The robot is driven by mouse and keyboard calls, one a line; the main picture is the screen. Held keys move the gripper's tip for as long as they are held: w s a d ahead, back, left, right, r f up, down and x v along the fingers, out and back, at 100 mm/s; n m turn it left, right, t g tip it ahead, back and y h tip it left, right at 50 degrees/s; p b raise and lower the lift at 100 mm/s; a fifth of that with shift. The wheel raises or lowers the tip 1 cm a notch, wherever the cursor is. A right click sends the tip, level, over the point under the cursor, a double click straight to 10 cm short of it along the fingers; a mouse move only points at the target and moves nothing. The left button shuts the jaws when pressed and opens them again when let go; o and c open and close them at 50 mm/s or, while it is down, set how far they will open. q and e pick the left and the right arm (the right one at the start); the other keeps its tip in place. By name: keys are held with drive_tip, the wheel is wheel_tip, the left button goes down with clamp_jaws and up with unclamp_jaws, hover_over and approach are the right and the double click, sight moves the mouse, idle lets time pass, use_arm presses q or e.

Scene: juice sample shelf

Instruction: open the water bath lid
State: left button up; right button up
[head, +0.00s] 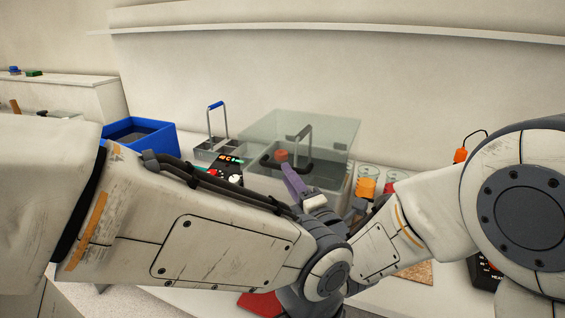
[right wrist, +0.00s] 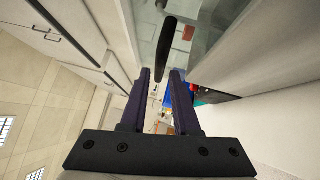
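The water bath (head: 335,182) is a pale box at the back of the bench. Its clear lid (head: 325,128) appears to lie over the top. A dark arched handle (head: 303,137) shows at the lid, and a red-brown object (head: 281,156) shows by it. My right gripper (head: 292,180), with purple fingers, is just in front of the handle. In the right wrist view the right gripper (right wrist: 161,73) is open, with the dark handle (right wrist: 165,40) lined up with the gap. I cannot tell whether the handle is between the fingers. My left gripper is not visible.
A blue bin (head: 150,127) and a grey rack (head: 207,153) with a blue-topped handle stand left of the bath. Jars with orange and red contents (head: 366,186) stand right of it. A wall shelf (head: 330,24) runs above. My arms hide much of the bench front.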

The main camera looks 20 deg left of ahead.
drive_tip(key=shift+p+x, duration=0.45)
drive_tip(key=shift+x, duration=1.75)
clamp_jaws()
